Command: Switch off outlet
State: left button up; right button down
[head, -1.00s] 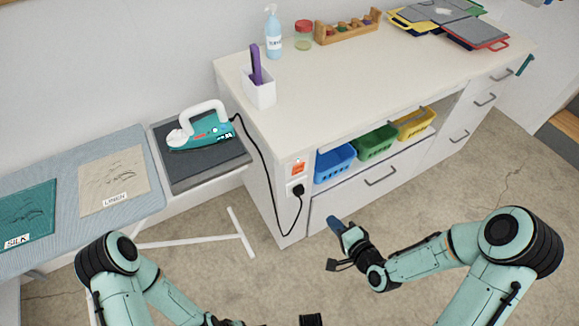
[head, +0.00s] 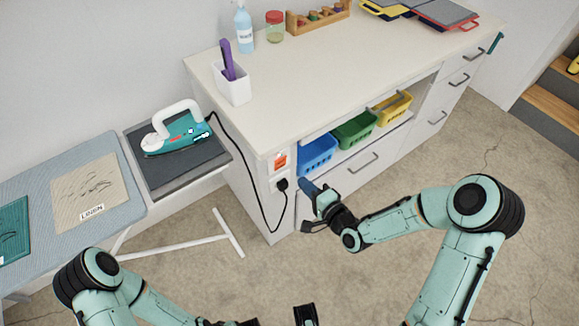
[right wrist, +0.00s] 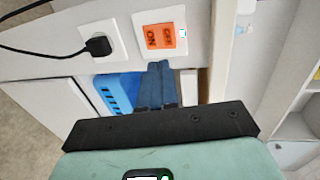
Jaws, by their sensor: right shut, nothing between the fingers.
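The outlet is on the white end panel of the cabinet. Its orange switch (head: 281,160), marked ON and OFF, sits above a socket with a black plug (head: 281,184) in it. In the right wrist view the switch (right wrist: 161,37) lies just beyond the fingertips, and the plug (right wrist: 98,45) is to its left. My right gripper (head: 306,186) is shut and empty, to the right of the plug and lower than the switch, apparently apart from both. Its blue fingers (right wrist: 158,72) point towards the switch. My left gripper (head: 305,315) shows only partly at the bottom edge.
A black cord runs from the plug to the teal iron (head: 180,133) on its grey rest. Blue (head: 317,155), green and yellow baskets stand on the open shelf right of the outlet. The floor before the cabinet is clear.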

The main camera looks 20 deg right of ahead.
aim_at(283, 160)
jog(key=x, duration=0.5)
jog(key=r+x, duration=0.1)
jog(key=x, duration=0.2)
jog(key=shift+w+r, duration=0.1)
jog(key=shift+w, duration=0.05)
jog(key=shift+w+a+r, duration=0.15)
jog(key=shift+w, duration=0.3)
jog(key=shift+s, duration=0.15)
